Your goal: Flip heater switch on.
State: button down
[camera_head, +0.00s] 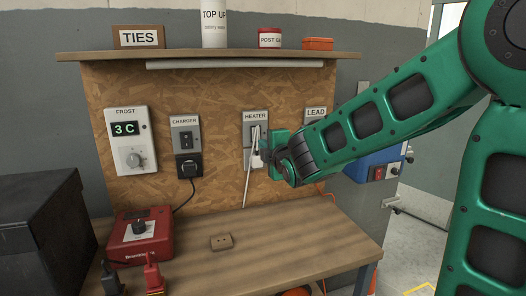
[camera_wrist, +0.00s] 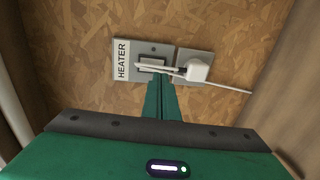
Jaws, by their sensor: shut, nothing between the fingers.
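The heater switch plate (camera_head: 248,117), labelled HEATER, is on the chipboard panel. In the wrist view the label (camera_wrist: 122,60) is turned sideways, with the dark-framed switch (camera_wrist: 151,63) beside it. A white plug (camera_wrist: 197,70) with a white cable sits in the adjoining socket. My gripper (camera_wrist: 160,80) is shut and empty, its green fingers pointing at the panel by the switch's edge. I cannot tell if they touch it. Pale narrow pieces cross the switch's lower part, and its on or off position is unclear. In the head view my gripper (camera_head: 262,150) partly hides the heater socket.
A charger switch (camera_head: 186,138) with a black plug and a frost thermostat (camera_head: 131,142) are to the left. The LEAD plate (camera_head: 315,114) is to the right, near my arm. A shelf (camera_head: 210,56) overhangs the panel. The wooden bench (camera_head: 290,235) below holds a red charger box (camera_head: 140,238).

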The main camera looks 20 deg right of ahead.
aim_at(256, 140)
jog(key=shift+w+f, duration=0.2)
jog(key=shift+w, duration=1.2)
jog(key=shift+w+f, duration=0.15)
jog(key=shift+w, duration=1.25)
jog(key=shift+w, duration=0.15)
jog(key=shift+s+f, duration=0.1)
jog(key=shift+s, duration=0.1)
jog(key=s+f, duration=0.1)
jog(key=s, duration=1.2)
jog(key=shift+s+f, duration=0.25)
jog(key=shift+f, duration=0.1)
jog(key=shift+d, duration=0.15)
